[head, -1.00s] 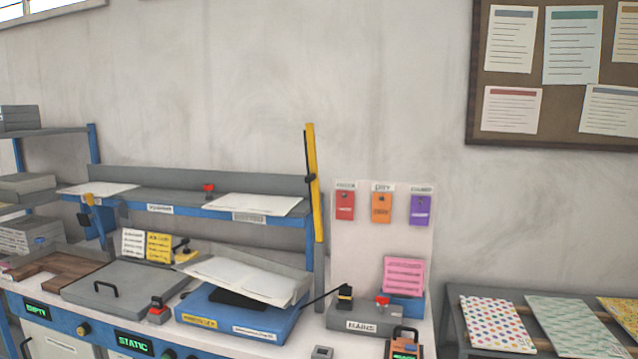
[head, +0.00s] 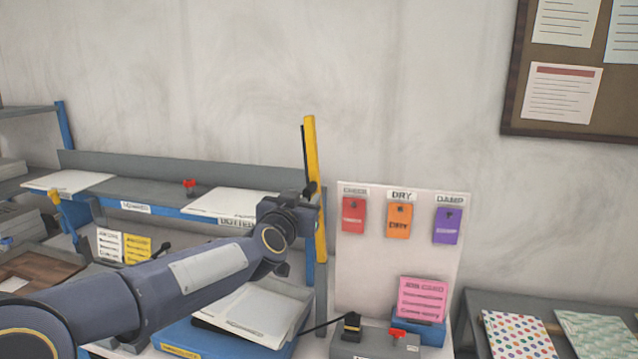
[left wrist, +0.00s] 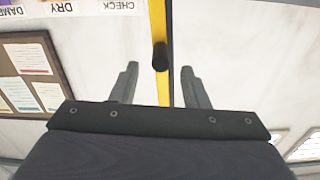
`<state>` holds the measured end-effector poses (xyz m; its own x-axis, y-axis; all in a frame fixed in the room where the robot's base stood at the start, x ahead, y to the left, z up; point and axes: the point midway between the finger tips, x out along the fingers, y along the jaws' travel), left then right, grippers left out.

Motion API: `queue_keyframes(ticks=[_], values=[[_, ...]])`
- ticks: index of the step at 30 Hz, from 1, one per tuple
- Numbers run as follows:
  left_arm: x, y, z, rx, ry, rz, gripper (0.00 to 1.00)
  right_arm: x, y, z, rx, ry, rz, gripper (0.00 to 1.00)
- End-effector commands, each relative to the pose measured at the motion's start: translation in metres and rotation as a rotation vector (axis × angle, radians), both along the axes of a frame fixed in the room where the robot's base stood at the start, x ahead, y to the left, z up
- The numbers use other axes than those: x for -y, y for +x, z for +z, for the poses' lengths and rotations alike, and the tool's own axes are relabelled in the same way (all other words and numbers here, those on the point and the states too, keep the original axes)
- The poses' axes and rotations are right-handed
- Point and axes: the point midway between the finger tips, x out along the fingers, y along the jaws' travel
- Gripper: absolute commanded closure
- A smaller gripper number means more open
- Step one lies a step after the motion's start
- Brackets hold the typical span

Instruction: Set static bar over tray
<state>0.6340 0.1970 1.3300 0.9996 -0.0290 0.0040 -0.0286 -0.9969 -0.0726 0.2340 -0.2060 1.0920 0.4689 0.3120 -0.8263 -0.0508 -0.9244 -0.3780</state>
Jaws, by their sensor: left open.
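The static bar appears to be the upright yellow bar (head: 314,150) at the right end of the shelf, with a dark strip along it. My left gripper (head: 304,198) is at the bar's mid-height, in front of it. In the left wrist view my left gripper (left wrist: 158,78) is open, and the yellow bar (left wrist: 157,20) with a black knob (left wrist: 160,57) shows between its fingers. I cannot tell whether they touch. The tray (head: 262,312), white and shallow with sheets in it, sits on a blue base (head: 185,338) below my arm, which partly hides it. My right gripper is not in view.
A grey shelf (head: 140,190) carries white sheets and a red knob (head: 190,187). Right of the bar stands a white board (head: 375,270) with red, orange and purple tags. A pink card (head: 423,299) stands below them. Patterned sheets (head: 518,335) lie at far right.

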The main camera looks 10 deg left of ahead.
Motion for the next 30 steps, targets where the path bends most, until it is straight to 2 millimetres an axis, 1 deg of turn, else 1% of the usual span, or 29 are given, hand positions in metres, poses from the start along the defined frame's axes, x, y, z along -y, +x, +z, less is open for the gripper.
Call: queue_keyframes(ticks=[1, 6, 9, 12, 16, 22, 23, 30], values=[[0.000, 0.009, -0.002, -0.003, 0.000, 0.001, 0.58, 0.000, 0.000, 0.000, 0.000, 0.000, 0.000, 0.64], [0.001, 0.037, -0.002, -0.004, -0.001, 0.000, 0.58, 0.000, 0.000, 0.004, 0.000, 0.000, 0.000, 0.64], [0.001, 0.050, -0.001, -0.004, -0.001, -0.001, 0.58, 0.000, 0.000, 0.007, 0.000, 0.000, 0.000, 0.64], [0.001, 0.059, -0.001, -0.004, -0.002, -0.001, 0.58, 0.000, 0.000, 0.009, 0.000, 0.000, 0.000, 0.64], [0.002, 0.064, -0.001, -0.003, -0.002, -0.002, 0.58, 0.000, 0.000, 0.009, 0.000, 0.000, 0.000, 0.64], [0.002, 0.064, -0.002, -0.003, -0.002, -0.002, 0.58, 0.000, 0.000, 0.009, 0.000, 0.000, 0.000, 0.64], [0.002, 0.064, -0.002, -0.003, -0.002, -0.002, 0.60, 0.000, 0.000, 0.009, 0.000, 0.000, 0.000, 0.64], [0.002, 0.064, -0.002, -0.003, -0.003, -0.002, 0.91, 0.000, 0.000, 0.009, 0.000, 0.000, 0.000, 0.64]])
